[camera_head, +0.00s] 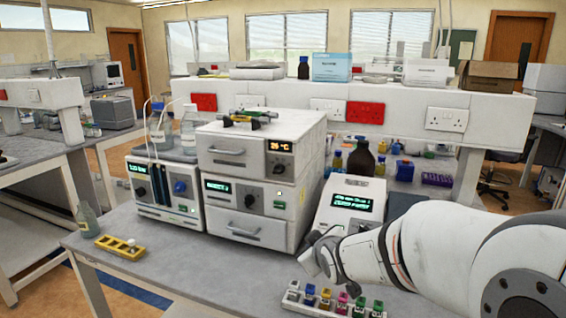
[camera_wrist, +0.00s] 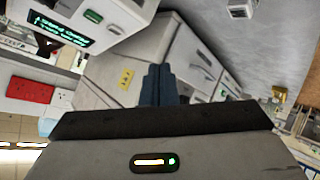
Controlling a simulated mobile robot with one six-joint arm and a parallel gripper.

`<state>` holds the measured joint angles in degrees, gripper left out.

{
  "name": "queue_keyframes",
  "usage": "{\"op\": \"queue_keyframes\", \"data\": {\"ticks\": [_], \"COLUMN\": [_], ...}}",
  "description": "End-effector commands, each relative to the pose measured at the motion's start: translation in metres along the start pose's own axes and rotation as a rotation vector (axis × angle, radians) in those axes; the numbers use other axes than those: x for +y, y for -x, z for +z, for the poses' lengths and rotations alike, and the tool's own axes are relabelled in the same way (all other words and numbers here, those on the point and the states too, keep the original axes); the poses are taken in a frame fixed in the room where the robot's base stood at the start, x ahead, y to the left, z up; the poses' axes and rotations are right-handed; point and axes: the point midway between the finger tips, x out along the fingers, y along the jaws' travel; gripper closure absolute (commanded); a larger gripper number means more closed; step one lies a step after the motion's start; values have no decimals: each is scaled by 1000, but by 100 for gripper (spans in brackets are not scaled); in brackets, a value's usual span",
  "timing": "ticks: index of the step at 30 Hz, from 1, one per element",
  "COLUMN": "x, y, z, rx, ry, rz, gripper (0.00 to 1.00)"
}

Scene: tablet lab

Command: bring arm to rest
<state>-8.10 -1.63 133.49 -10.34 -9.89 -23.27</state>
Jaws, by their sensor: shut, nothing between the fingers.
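My arm reaches in from the right edge of the head view, over the bench (camera_head: 185,265), and bends down at its end. My gripper (camera_wrist: 158,70) shows in the wrist view with its two dark fingers together and nothing between them. In the head view the end of the arm is in front of the small instrument with a green-lit display (camera_head: 352,203), above the rack of colour-labelled vials (camera_head: 335,300). The fingertips are hard to make out there. I cannot tell the exact gap between the gripper and the instrument.
A stack of white modules (camera_head: 250,190) stands mid-bench, with a pump unit (camera_head: 160,195) at its left. A yellow rack (camera_head: 120,247) and a bottle (camera_head: 87,220) are near the left edge. A brown bottle (camera_head: 361,160) stands behind.

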Motion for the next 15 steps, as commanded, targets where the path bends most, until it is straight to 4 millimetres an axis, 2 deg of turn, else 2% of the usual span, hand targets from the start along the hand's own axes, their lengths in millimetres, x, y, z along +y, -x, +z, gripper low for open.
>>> {"op": "queue_keyframes", "data": {"ticks": [1, 5, 9, 12, 15], "x": [4, -2, -20, -35, -48], "y": [20, 70, 128, 163, 189], "z": [16, 62, 106, 129, 144], "rx": [-75, -286, -503, -627, -718], "ry": [-66, -244, -437, -547, -624], "rz": [-7, -44, -74, -91, -104], "gripper": [100, 100, 100, 100, 100]}}
